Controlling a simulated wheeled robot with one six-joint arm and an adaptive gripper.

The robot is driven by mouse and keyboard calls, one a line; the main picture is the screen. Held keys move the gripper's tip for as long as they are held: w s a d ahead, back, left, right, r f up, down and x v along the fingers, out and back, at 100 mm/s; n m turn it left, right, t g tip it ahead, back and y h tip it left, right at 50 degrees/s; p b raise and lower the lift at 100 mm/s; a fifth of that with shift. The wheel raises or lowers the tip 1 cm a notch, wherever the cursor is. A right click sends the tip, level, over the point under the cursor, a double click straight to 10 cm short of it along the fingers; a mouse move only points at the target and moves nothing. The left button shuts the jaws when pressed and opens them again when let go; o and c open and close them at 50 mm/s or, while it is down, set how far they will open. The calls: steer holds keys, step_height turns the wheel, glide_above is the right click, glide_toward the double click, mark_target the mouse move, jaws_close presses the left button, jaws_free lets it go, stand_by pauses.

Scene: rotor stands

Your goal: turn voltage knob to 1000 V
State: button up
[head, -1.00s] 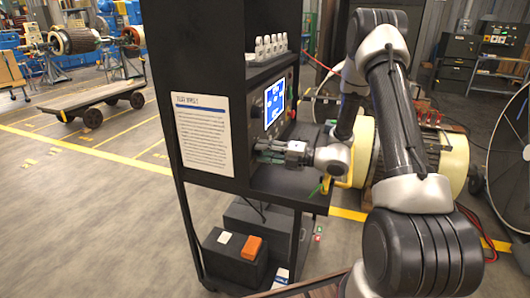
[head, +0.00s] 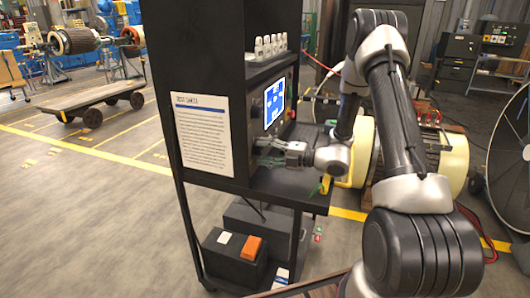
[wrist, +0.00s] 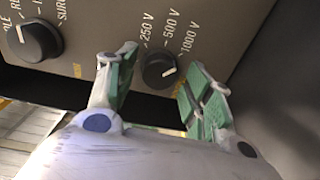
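The voltage knob (wrist: 160,70) is a small black dial on a grey panel in the wrist view, below the 250 V, 500 V and 1000 V labels. A short pale mark shows on its right side, pointing rightward near the 1000 V end; the exact setting is hard to tell. My gripper (wrist: 157,66) is open, with one green-padded finger to the left of the knob and one to the right. A gap shows on both sides. In the head view my gripper (head: 268,153) is at the tester's front, below the blue screen (head: 274,103); the knob is hidden there.
A larger black knob (wrist: 34,41) is to the left on the same panel. The black cabinet (head: 215,60) carries a white notice sheet (head: 202,135). A shelf surface (head: 290,188) lies below my gripper. A rotor with pale end rings (head: 453,160) stands behind my arm.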

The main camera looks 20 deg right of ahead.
steer(key=v, duration=1.2)
stand_by(0.3)
steer(key=s+a+r+n+g+h, duration=0.25)
steer(key=s+r+n+g, duration=0.25)
steer(key=s+n, duration=0.4)
steer(key=s+a+r+n+g+h, duration=0.2)
steer(key=s+a+r+n+g, duration=0.25)
steer(key=s+n, duration=0.55)
steer(key=s+d+r+n+t+h, duration=0.2)
steer(key=s+d+r+n+h, duration=0.2)
steer(key=n, duration=0.8)
steer(key=s+d+r+n+t+h, duration=0.2)
steer(key=s+d+r+n+h, duration=0.2)
steer(key=n, duration=0.8)
steer(key=d+h, duration=0.2)
steer(key=d, duration=0.1)
steer(key=shift+d, duration=0.15)
